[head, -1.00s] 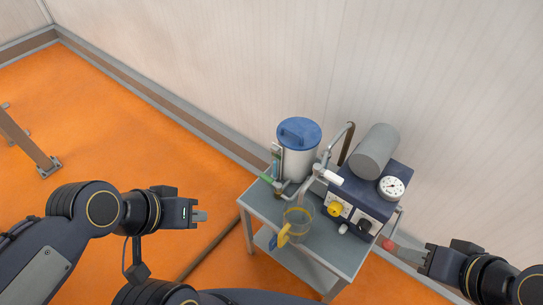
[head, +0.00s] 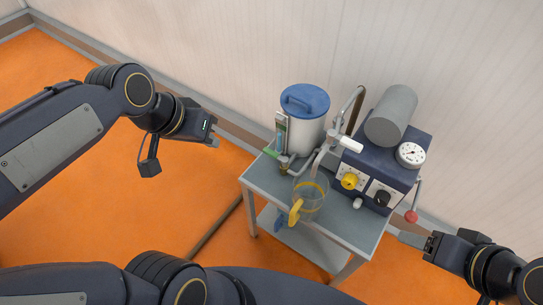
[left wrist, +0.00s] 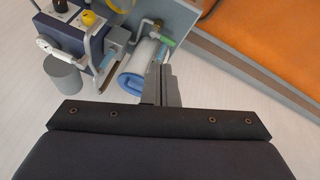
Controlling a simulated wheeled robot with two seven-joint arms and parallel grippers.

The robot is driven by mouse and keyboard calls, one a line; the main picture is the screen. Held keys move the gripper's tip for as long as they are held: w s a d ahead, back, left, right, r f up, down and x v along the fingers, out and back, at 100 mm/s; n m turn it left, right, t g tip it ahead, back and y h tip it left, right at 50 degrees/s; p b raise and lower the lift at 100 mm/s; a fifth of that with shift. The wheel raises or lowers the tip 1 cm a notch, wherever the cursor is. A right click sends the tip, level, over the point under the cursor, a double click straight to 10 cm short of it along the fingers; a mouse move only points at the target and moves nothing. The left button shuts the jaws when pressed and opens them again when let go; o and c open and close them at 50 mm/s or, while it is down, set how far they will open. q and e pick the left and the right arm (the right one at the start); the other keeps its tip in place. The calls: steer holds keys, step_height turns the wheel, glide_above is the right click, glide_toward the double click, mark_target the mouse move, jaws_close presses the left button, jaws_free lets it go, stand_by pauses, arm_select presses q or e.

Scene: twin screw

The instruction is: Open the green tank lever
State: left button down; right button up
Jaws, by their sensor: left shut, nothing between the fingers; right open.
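The tank (head: 300,120) is a white cylinder with a blue lid, standing at the back left of the grey table. The green lever (head: 271,154) sticks out low on its left side; the left wrist view also shows the green lever (left wrist: 168,40) just past my fingertips. My left gripper (head: 215,141) is shut and empty, left of the tank and apart from it. In the left wrist view my left gripper (left wrist: 162,70) overlaps the tank's edge in the picture. My right gripper (head: 412,239) is open, below the red-knobbed lever at the table's right end.
The grey table (head: 345,228) also holds a clear jug (head: 312,196) with a yellow handle. Right of it stands a blue machine (head: 390,160) with a yellow knob, a gauge and a grey cylinder. The wall is close behind; orange floor is open to the left.

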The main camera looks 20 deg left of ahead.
arm_select(q)
steer(key=w+f+m+b, duration=0.2)
steer(key=w+f+b, duration=0.5)
steer(key=w+f, duration=0.3)
steer(key=m+g+y+b, duration=0.1)
steer(key=m+y+b, duration=0.1)
steer(key=b, duration=0.6)
glide_above(276, 157)
steer(key=a, duration=0.4)
step_height(276, 157, down, 10)
steer(key=shift+w+d, duration=0.2)
steer(key=shift+w, duration=0.1)
arm_select(e)
step_height(276, 157, down, 18)
steer(key=shift+f, duration=0.15)
arm_select(q)
steer(key=b+x, duration=0.3)
steer(key=x, duration=0.7)
arm_select(e)
step_height(276, 157, down, 4)
steer(key=shift+r, duration=0.2)
arm_select(q)
steer(key=shift+d, duration=0.1)
arm_select(e)
steer(key=shift+r, duration=0.1)
